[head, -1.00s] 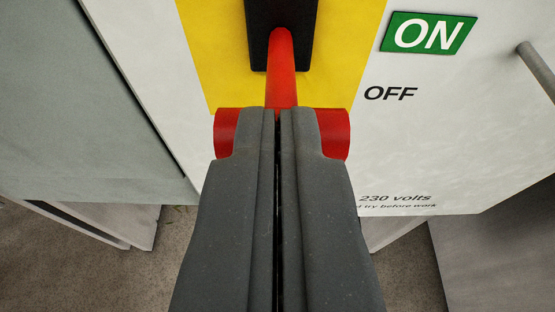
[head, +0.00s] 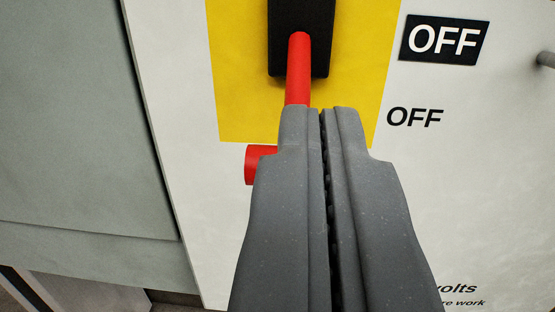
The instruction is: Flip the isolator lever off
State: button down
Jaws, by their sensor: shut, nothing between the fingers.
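The isolator lever (head: 298,70) is red, with its shaft running down from a black mount (head: 298,18) on a yellow plate (head: 240,90). Its red cross handle (head: 259,164) shows only at the left end; the rest is hidden behind my gripper. The indicator sign (head: 444,40) is black and reads OFF, and a printed OFF label (head: 414,118) is below it. My gripper (head: 323,110) is shut and empty, its tips over the lower part of the lever. I cannot tell whether they touch it.
The white panel (head: 190,120) carries the yellow plate, with partly hidden print at lower right. A grey wall or cabinet (head: 70,120) stands at the left. A round grey handle end (head: 545,59) sticks out at the right edge.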

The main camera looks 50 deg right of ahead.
jog(key=s+a+f+b, duration=0.1)
jog(key=a+f+b, duration=0.2)
jog(key=a, duration=0.4)
jog(key=shift+s+a+f+n+t+b, duration=0.2)
jog(key=shift+f+n+t+b, duration=0.15)
jog(key=shift+b, duration=0.4)
jog(key=b, duration=0.2)
jog(key=shift+w+a+f+b, duration=0.1)
jog(key=shift+w+a+b, duration=0.05)
jog(key=shift+a+b, duration=0.2)
jog(key=shift+a+b, duration=0.1)
jog(key=shift+b, duration=0.4)
jog(key=shift+a+f+y+b, duration=0.1)
jog(key=shift+a+y+b, duration=0.15)
jog(key=shift+b, duration=0.65)
jog(key=shift+s+a+b, duration=0.25)
jog(key=shift+s+b, duration=0.05)
jog(key=shift+b, duration=0.85)
jog(key=shift+s+a+b, duration=0.1)
jog(key=shift+a+b, duration=0.05)
jog(key=shift+b, duration=0.4)
